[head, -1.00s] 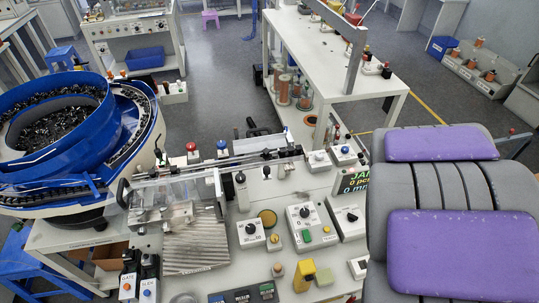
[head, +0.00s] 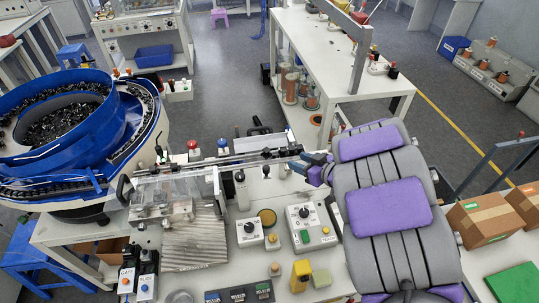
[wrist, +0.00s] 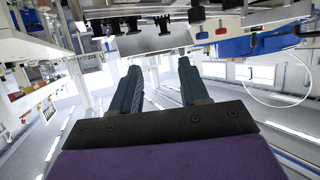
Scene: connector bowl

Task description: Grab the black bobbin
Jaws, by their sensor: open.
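Several small black pieces (head: 268,153) sit on the right end of the clear rail at the middle of the bench; I cannot tell for sure which one is the black bobbin. In the wrist view, dark pieces (wrist: 132,26) show along a grey bar near the top, beyond my fingers. My gripper (head: 304,165) is at the right end of the rail, just to the right of these pieces. In the wrist view my gripper (wrist: 158,74) has its two blue-grey fingers apart, with nothing between them.
A blue bowl feeder (head: 70,135) full of dark parts stands at the left. Control boxes (head: 311,226) with knobs and a yellow block (head: 301,275) stand on the front of the bench. Cardboard boxes (head: 487,218) stand at the right. A white table (head: 335,60) with spools is behind.

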